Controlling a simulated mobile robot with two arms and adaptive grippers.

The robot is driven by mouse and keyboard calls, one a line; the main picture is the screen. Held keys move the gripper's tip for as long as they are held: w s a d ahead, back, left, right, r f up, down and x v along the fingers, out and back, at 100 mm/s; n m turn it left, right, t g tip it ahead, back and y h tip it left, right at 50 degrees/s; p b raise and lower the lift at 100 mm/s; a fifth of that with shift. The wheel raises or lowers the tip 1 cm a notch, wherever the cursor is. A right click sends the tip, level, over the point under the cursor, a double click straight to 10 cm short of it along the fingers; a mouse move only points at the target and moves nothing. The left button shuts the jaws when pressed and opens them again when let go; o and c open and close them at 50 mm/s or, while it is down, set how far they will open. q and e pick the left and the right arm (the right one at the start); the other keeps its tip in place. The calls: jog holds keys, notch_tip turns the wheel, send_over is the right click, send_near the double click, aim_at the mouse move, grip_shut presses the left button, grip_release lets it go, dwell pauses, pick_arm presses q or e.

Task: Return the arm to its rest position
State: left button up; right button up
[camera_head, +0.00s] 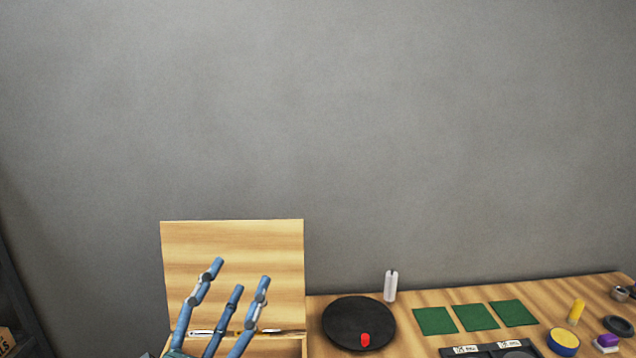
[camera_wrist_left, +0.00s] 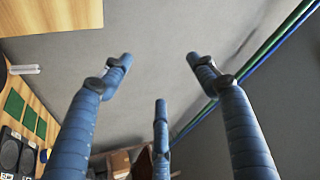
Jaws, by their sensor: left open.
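My left gripper (camera_head: 236,290) has blue fingers that point upward and are spread apart, with nothing between them. In the head view it stands in front of the open wooden box (camera_head: 240,258) at the bench's left end and hides part of it. In the left wrist view the same gripper (camera_wrist_left: 160,85) shows its fingers wide apart against the grey wall and floor. My right gripper is in neither view.
The wooden bench (camera_head: 590,287) carries a black round plate (camera_head: 350,318), a red cylinder (camera_head: 365,340), a white cylinder (camera_head: 390,286), green squares (camera_head: 436,320), a yellow cylinder (camera_head: 576,311) and black trays (camera_head: 490,350). The space above the bench is clear.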

pick_arm(q)
jog(key=s+a+f+n+g+y, duration=0.3)
jog(key=a+f+n+g+y, duration=0.15)
jog(key=f, duration=0.75)
jog(key=s+a+f+n+g+y, duration=0.2)
jog(key=a+f+n+g+y, duration=0.25)
jog(key=f, duration=0.65)
jog(key=s+d+f+n+g+h, duration=0.1)
jog(key=s+f+g+h, duration=0.1)
jog(key=s+f+g, duration=0.55)
jog(key=s+d+f+n+g+h, duration=0.1)
jog(key=s+f+g, duration=0.1)
jog(key=s+f, duration=0.9)
jog(key=s+f+b, duration=0.3)
jog(key=f+b, duration=0.2)
jog(key=f, duration=2)
jog(key=s+a+f+g+b, duration=0.1)
jog(key=s+f+b, duration=0.1)
jog(key=s+f, duration=0.7)
jog(key=s+a+f+g+b, duration=0.1)
jog(key=s+a+f+b, duration=0.1)
jog(key=s+f, duration=0.7)
notch_tip(320, 180, down, 6)
jog(key=shift+s+f+b, duration=0.1)
jog(key=shift+s+b, duration=0.1)
jog(key=shift+b, duration=0.3)
jog(key=shift+a, duration=0.1)
